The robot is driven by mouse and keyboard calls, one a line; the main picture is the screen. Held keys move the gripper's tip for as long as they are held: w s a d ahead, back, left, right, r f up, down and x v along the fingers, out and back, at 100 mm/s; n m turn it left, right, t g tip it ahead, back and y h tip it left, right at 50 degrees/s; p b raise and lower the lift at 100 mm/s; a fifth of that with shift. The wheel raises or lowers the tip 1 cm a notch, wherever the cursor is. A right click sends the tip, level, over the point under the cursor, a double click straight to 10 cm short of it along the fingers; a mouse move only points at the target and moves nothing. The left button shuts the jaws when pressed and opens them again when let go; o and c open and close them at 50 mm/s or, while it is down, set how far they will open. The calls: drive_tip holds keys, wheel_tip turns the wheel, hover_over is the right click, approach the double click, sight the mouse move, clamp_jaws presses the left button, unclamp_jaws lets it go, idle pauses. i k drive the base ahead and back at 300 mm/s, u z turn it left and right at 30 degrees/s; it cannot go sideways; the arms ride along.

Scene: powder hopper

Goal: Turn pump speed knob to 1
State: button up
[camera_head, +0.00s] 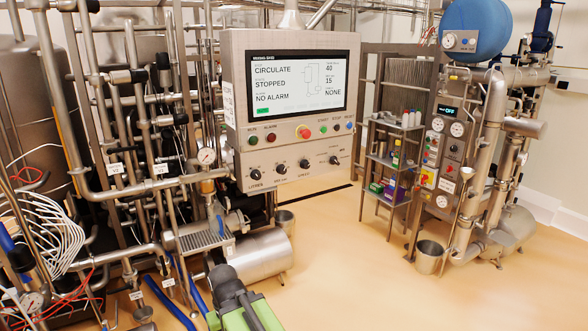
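A grey control panel (240,60) with a screen (297,82) stands at centre. The screen reads CIRCULATE, STOPPED and NO ALARM. Below it is a row of black knobs: a left one (254,168), a second (281,169), a third (304,163) and a right one (334,160). Their labels and pointer settings are too small to read surely, so I cannot tell which is the pump speed knob. My gripper (222,273) appears as the dark end of a green and black arm at the bottom, below and apart from the knobs. Its fingers cannot be made out.
Pipes and valves (130,110) crowd the left. A steel cylinder (262,254) lies under the panel. A red button (304,132) and several small buttons sit above the knobs. A shelf rack (390,160) and a metal bucket (429,256) stand right. The floor (350,270) at centre right is clear.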

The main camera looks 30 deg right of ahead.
sight(304, 164)
drive_tip(key=u, duration=0.05)
drive_tip(key=i, duration=1)
